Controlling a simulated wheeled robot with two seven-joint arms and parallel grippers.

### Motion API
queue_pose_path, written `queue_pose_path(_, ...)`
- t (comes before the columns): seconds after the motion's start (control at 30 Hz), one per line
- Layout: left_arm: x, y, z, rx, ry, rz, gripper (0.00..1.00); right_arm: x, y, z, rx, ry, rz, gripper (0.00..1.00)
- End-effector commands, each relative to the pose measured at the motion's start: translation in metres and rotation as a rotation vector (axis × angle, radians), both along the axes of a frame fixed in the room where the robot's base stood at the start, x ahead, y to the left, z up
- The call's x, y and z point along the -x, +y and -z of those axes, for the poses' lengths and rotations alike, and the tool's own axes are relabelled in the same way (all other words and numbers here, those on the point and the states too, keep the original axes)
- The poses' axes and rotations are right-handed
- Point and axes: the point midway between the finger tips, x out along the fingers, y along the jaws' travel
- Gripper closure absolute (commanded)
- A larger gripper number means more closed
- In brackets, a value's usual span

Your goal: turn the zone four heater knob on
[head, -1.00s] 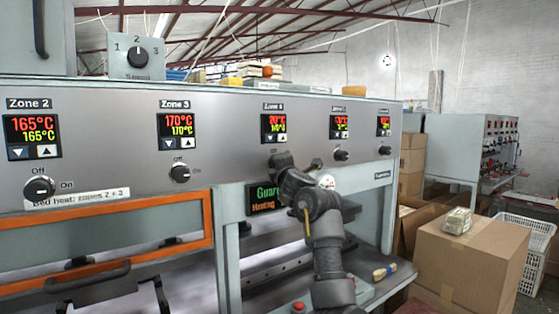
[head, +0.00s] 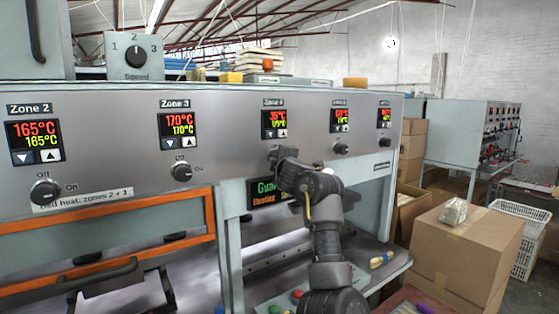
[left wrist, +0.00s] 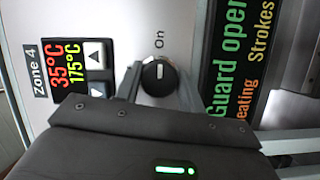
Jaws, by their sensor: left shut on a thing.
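The zone four heater knob (left wrist: 157,77) is round and black, below the Zone 4 display (left wrist: 77,65) in the left wrist view. Its white pointer mark lines up toward the word "On". The display reads 35°C in red and 175°C in green; it also shows in the head view (head: 274,124). My left gripper (head: 283,154) is at this knob and hides it in the head view. In the left wrist view its fingers (left wrist: 160,85) lie on both sides of the knob, shut on it. My right gripper is in neither view.
The Zone 3 knob (head: 181,171) is to the left and another knob (head: 341,148) to the right on the same panel. A green-lettered guard sign (head: 264,191) sits just below my gripper. A cardboard box (head: 462,250) stands at the right.

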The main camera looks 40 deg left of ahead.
Motion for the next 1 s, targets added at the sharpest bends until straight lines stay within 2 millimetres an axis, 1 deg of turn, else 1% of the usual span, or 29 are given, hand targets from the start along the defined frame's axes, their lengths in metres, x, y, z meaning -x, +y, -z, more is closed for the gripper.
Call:
queue_pose_path(0.03, 0.000, 0.000, -0.006, -0.011, -0.005, 0.001, 0.84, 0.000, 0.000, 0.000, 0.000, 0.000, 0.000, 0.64)
queue_pose_path(0.2, 0.000, -0.001, -0.006, -0.012, -0.006, 0.001, 0.84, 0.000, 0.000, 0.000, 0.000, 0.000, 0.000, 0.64)
queue_pose_path(0.23, 0.000, -0.001, -0.006, -0.011, -0.007, 0.001, 0.58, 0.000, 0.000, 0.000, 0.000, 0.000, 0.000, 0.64)
queue_pose_path(0.37, 0.000, 0.000, -0.005, -0.008, -0.006, 0.001, 0.42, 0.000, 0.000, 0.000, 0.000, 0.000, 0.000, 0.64)
queue_pose_path(0.63, 0.000, -0.001, -0.002, -0.004, -0.003, 0.001, 0.42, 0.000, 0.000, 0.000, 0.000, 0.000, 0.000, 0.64)
queue_pose_path(0.73, 0.004, -0.005, -0.001, -0.005, -0.005, 0.001, 0.42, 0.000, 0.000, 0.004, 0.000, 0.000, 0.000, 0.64)
queue_pose_path(0.87, 0.016, -0.021, 0.000, -0.003, -0.008, 0.002, 0.42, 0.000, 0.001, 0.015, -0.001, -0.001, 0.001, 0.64)
queue_pose_path(1.0, 0.034, -0.044, 0.000, -0.003, -0.010, 0.002, 0.42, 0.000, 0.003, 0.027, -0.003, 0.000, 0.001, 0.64)
